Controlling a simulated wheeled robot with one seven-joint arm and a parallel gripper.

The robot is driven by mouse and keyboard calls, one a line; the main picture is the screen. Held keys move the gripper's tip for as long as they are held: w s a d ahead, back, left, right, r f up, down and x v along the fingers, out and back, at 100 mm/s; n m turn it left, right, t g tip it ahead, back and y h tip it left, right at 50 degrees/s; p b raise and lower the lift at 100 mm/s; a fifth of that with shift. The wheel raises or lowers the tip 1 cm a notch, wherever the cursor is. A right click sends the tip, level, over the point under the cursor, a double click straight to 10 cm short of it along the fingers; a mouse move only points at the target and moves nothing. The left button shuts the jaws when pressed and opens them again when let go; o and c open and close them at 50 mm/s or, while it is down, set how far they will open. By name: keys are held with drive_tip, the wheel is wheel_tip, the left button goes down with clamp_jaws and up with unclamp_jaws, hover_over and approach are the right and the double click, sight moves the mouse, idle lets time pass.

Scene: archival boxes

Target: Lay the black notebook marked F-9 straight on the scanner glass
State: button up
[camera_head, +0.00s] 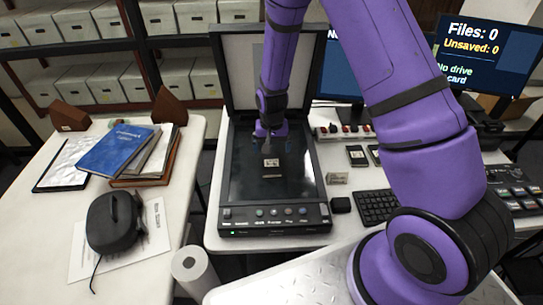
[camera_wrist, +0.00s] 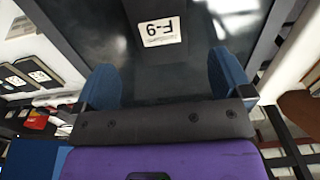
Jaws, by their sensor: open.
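The black notebook (camera_head: 272,170) lies on the dark scanner glass (camera_head: 305,185), near its middle. Its white F-9 label shows in both views. Its dark edges blend into the glass, so I cannot tell exactly how straight it lies. In the wrist view the notebook (camera_wrist: 155,70) is below my gripper, with the label upside down. My gripper (camera_head: 271,133) is above the glass, at the notebook's far end in the head view. In the wrist view its two blue fingers (camera_wrist: 164,78) are wide apart, with nothing clamped between them.
The scanner lid (camera_head: 238,75) stands raised behind the glass. The left table holds a blue book (camera_head: 118,149) on a stack and a black device (camera_head: 112,222). A paper roll (camera_head: 193,270) stands between the tables. A keyboard (camera_head: 377,206) and monitor (camera_head: 487,52) are right of the scanner.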

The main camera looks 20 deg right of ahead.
drive_tip(key=s+d+r+n+t, duration=0.1)
drive_tip(key=s+r, duration=0.2)
drive_tip(key=r, duration=0.7)
drive_tip(key=s+d+r+t, duration=0.1)
drive_tip(key=s+r, duration=0.2)
drive_tip(key=r, duration=0.7)
drive_tip(key=s+d+r+n+t, duration=0.1)
drive_tip(key=s+d+r, duration=0.15)
drive_tip(key=r, duration=0.75)
drive_tip(key=s+d+r+t, duration=0.1)
drive_tip(key=s+r, duration=0.4)
drive_tip(key=s, duration=0.5)
drive_tip(key=s+d+r+n+t, duration=0.1)
drive_tip(key=s+r, duration=0.5)
drive_tip(key=s, duration=0.4)
drive_tip(key=shift+s+d+r+n, duration=0.2)
drive_tip(key=shift+s+n, duration=0.1)
drive_tip(key=shift+s, duration=0.1)
